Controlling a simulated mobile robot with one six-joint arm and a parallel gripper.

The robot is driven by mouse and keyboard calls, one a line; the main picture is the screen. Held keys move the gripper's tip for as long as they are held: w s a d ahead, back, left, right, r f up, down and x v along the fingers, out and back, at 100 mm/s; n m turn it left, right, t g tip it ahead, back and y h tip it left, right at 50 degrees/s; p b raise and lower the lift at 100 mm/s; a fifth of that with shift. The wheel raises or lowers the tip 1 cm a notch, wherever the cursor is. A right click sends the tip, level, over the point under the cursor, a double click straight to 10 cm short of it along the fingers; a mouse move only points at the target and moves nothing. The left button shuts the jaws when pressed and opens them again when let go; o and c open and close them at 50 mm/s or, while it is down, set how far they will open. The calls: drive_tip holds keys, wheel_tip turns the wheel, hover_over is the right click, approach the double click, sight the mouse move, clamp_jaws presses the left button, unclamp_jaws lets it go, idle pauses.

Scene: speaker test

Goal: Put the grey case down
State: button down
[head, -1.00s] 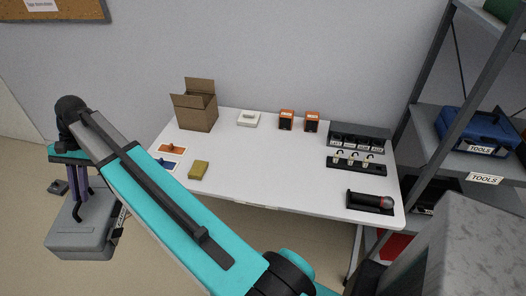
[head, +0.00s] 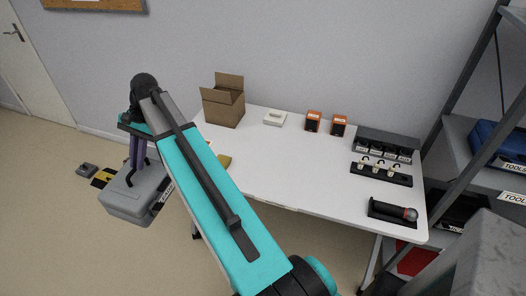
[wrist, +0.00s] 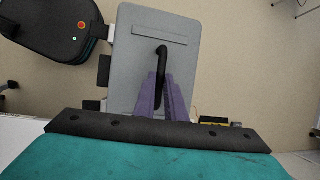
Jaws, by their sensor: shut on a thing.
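The grey case (head: 124,204) hangs from my gripper (head: 139,168) at the left of the table in the head view. In the wrist view the grey case (wrist: 137,75) shows from above, with its black handle (wrist: 160,62) between my purple gripper fingers (wrist: 161,92). My gripper is shut on that handle. The case looks about level, and its underside is hidden, so I cannot tell whether it touches the floor.
A small grey object (head: 87,170) and a yellow-black thing (head: 103,177) lie on the floor behind the case. A shelf with a blue toolbox (head: 485,145) stands right.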

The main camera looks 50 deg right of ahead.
drive_tip(key=s+d+f+m+t+h+b, duration=0.15)
drive_tip(key=s+d+m, duration=0.45)
drive_tip(key=d, duration=0.8)
drive_tip(key=s+d+f+m+t+b, duration=0.1)
drive_tip(key=s+d+m+t, duration=0.15)
drive_tip(key=s+d, duration=0.8)
drive_tip(key=s+d+f+m+h+b, duration=0.1)
drive_tip(key=s+d+f+m+h, duration=0.2)
drive_tip(key=s+d+m, duration=0.7)
drive_tip(key=s+d+h, duration=0.1)
drive_tip(key=s+d, duration=1)
drive_tip(key=s, duration=0.1)
drive_tip(key=shift+s+d+b, duration=0.25)
drive_tip(key=shift+d+b, duration=0.1)
drive_tip(key=shift+w, duration=0.15)
drive_tip(key=w+d+p, duration=0.2)
drive_tip(key=w, duration=0.5)
drive_tip(key=w+d+f+p, duration=0.1)
drive_tip(key=w+d+p, duration=0.1)
drive_tip(key=w, duration=0.6)
drive_tip(key=shift+d+f, duration=0.25)
drive_tip(key=shift+d, duration=0.35)
drive_tip(key=shift+f, duration=0.1)
